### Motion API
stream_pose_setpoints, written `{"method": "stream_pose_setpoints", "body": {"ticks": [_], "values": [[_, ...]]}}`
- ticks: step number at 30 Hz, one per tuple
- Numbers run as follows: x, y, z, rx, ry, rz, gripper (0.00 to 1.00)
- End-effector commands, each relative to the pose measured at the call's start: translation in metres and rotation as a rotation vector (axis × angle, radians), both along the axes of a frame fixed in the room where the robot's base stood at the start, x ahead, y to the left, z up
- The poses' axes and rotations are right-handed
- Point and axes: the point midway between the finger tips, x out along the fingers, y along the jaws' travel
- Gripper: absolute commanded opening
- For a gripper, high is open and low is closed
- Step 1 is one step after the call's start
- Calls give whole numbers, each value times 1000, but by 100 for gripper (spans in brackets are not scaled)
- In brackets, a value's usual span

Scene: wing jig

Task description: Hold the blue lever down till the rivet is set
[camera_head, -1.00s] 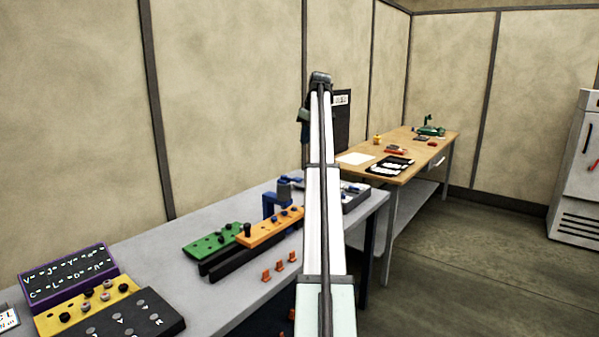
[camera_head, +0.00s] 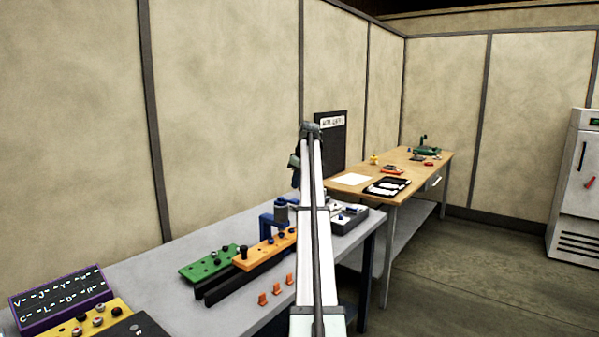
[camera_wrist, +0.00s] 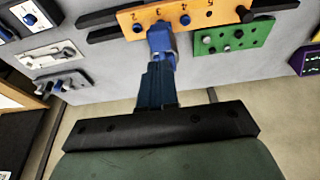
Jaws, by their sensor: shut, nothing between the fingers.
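A blue press frame (camera_head: 267,221) with a grey cylinder (camera_head: 281,210) stands at the orange numbered strip (camera_head: 258,256) on the bench. In the wrist view, a bright blue part (camera_wrist: 160,38), perhaps the lever, lies just beyond my fingertips and overlaps the orange strip (camera_wrist: 198,14). My gripper (camera_wrist: 157,62) is shut and empty, its dark fingers lined up with that blue part. I cannot tell whether they touch. In the head view my arm covers most of the gripper. The strip carries dark and blue studs; the rivet under the press is hidden.
A green perforated plate (camera_head: 207,264) lies beside the orange strip. Several orange clips (camera_head: 276,289) stand near the bench's front edge. A grey tray (camera_head: 346,219) is right of the press. A purple letter board (camera_head: 60,300) is at the left. A wooden table (camera_head: 400,170) stands behind.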

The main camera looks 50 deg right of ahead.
Motion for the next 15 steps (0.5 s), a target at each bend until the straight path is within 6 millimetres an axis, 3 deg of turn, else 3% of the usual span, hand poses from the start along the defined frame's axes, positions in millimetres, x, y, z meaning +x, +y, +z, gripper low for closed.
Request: {"method": "stream_pose_setpoints", "body": {"ticks": [6, 15], "values": [[0, 1, -30, 0, 1, -1, 0], [1, 0, -44, -1, 0, -1, 0]]}}
